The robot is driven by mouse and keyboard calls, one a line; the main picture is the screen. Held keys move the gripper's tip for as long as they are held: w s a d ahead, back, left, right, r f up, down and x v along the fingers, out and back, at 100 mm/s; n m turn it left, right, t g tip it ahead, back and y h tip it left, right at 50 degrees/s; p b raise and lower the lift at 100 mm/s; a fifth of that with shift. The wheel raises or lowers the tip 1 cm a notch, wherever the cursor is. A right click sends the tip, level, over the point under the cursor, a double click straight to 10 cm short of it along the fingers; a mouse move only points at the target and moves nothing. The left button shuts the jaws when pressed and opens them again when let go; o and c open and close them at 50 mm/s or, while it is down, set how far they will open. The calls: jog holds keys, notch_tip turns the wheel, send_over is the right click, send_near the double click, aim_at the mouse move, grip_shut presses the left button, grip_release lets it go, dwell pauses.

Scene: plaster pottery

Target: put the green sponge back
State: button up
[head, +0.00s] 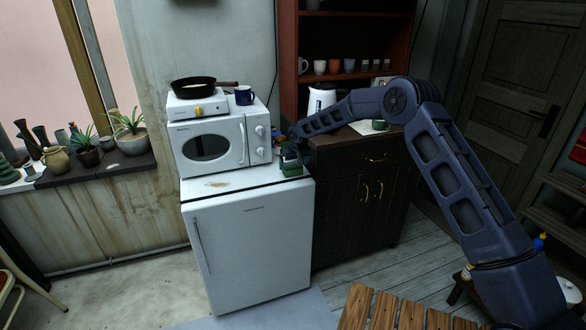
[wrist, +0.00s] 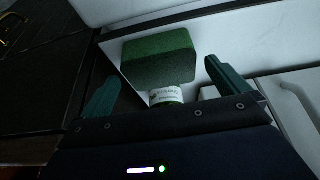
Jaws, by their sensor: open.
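The green sponge (wrist: 160,57) shows in the wrist view as a dark green block just ahead of my gripper (wrist: 165,88). My gripper is open, with one teal finger on each side, and neither finger visibly touches the sponge. In the head view the sponge (head: 291,170) is a small green patch on top of the white fridge (head: 250,240), near its right back corner, with my gripper (head: 291,160) right at it. A small container with a white label (wrist: 166,95) shows between the sponge and the gripper body in the wrist view.
Shelves with cups rise behind.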

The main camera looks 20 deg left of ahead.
jog(key=v, duration=0.8)
jog(key=shift+r, duration=0.15)
